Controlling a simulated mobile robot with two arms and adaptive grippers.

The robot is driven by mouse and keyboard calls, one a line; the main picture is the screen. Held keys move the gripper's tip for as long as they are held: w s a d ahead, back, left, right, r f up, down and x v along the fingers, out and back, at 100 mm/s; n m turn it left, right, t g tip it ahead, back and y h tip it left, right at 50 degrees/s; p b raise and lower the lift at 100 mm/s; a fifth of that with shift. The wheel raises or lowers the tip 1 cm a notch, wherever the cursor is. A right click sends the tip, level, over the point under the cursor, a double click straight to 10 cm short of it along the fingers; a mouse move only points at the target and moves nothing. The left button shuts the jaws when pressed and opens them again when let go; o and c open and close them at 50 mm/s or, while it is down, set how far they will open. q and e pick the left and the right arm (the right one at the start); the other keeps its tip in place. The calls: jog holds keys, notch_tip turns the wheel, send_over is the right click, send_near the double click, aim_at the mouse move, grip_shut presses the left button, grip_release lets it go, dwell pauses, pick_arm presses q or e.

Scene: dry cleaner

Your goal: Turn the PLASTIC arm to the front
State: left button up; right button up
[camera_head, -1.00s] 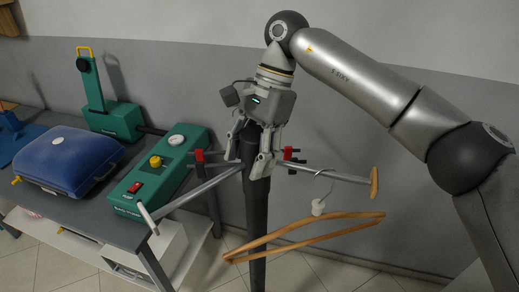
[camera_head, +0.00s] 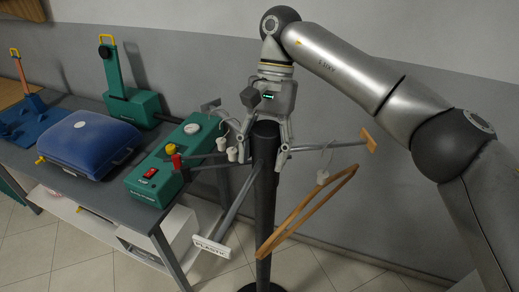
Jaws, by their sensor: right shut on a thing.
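A dark post stand (camera_head: 264,225) has several arms spreading from its top. The PLASTIC arm (camera_head: 233,203) slants down toward the front, a little to the left, and ends in a white plate (camera_head: 211,246) reading PLASTIC. Another arm ends in a wooden plate (camera_head: 369,140) at the right. A wooden hanger (camera_head: 305,211) hangs from that arm by its hook. My right gripper (camera_head: 263,160) points down over the post's top, one finger each side, shut on the stand's head. The exact contact is hard to see. My left gripper is not in view.
A workbench (camera_head: 147,220) stands close at the left, with a green machine (camera_head: 180,160), a blue case (camera_head: 90,143) and a green upright device (camera_head: 125,85). Other stand arms reach over the green machine. The tiled floor in front is clear.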

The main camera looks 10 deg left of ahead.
aim_at(268, 125)
jog(key=shift+w+r, duration=0.1)
jog(key=o, duration=1.4)
jog(key=shift+o, duration=0.2)
jog(key=shift+v, duration=3.7)
